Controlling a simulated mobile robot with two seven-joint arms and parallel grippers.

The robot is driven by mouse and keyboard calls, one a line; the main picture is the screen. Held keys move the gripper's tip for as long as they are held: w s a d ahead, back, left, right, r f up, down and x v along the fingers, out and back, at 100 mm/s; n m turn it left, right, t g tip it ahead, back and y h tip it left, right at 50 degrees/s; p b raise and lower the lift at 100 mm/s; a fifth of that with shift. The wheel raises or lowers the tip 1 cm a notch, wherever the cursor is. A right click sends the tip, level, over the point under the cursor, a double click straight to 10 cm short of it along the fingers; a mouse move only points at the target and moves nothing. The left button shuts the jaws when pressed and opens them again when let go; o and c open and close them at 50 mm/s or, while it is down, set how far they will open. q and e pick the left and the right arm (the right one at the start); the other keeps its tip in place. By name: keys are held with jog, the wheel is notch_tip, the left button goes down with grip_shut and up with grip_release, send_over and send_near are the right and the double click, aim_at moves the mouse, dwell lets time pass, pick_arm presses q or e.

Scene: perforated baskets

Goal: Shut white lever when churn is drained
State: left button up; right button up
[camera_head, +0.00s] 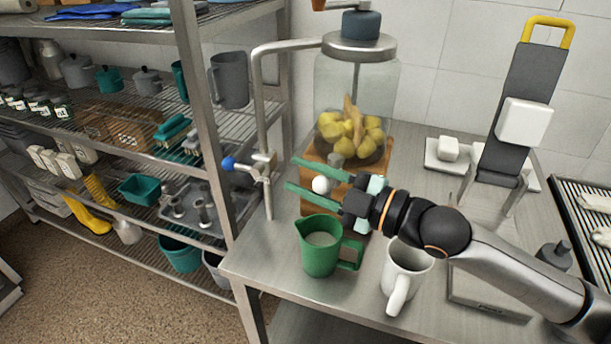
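The churn (357,95) is a clear glass jar with a grey metal lid, standing on a wooden block. Yellow lumps (350,130) lie in its bottom, and I see no clear pool of liquid around them. A white ball knob (320,184), which looks like the end of the white lever, sits low in front of the block. My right gripper (291,173) is open, with its green fingers above and below the knob; I cannot tell whether they touch it. A green jug (321,250) with pale liquid stands below the gripper. My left gripper is out of view.
A metal pipe stand with a blue knob (228,163) rises left of the churn, near the fingertips. A white mug (405,272) stands right of the jug. A dark board with a yellow handle (548,30) leans at the right. Loaded wire shelves (150,155) fill the left.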

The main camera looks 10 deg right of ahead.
grip_shut()
dwell(0.9)
